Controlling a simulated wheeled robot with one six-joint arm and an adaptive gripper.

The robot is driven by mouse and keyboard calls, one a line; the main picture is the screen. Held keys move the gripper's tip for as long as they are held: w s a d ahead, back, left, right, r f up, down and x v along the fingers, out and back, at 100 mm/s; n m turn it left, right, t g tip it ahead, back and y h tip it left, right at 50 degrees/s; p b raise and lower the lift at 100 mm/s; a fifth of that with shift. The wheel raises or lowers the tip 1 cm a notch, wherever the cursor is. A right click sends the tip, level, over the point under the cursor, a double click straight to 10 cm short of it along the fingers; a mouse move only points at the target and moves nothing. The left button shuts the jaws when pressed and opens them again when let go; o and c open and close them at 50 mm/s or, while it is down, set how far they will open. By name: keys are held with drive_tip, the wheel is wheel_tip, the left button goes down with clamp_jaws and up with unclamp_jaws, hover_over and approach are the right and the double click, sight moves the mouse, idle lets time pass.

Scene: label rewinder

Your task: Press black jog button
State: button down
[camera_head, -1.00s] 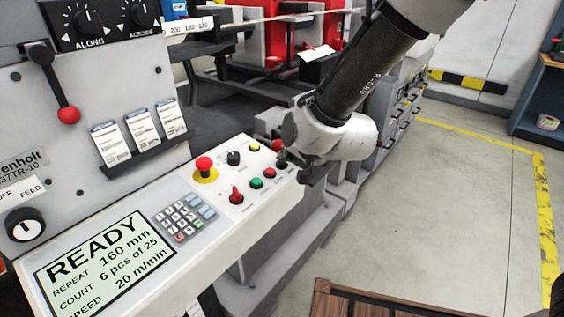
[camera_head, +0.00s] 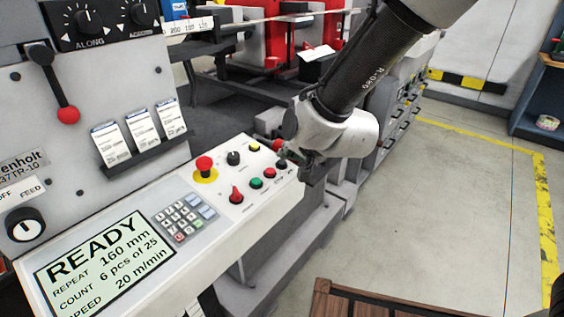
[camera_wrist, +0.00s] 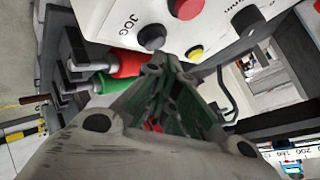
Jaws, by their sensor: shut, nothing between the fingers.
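The black jog button (camera_head: 281,163) sits at the right end of the sloped control panel (camera_head: 216,214). In the wrist view the round black button (camera_wrist: 151,38) stands beside the printed word JOG. My gripper (camera_head: 292,157) is at the panel's right edge, close to the button. In the wrist view its fingertips (camera_wrist: 166,62) are together just below and right of the button, with a small visible gap in the picture. No contact with the button can be made out.
Red (camera_head: 269,172) and green (camera_head: 256,183) buttons, a yellow button (camera_head: 254,146) and a red emergency stop (camera_head: 204,164) share the panel. Red and green handled parts (camera_wrist: 124,63) lie beside my gripper in the wrist view. The floor at right is open.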

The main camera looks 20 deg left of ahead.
drive_tip(key=shift+r, duration=0.25)
drive_tip(key=r, duration=0.5)
drive_tip(key=shift+s+d, duration=0.15)
drive_tip(key=shift+d, duration=0.25)
idle(1.8)
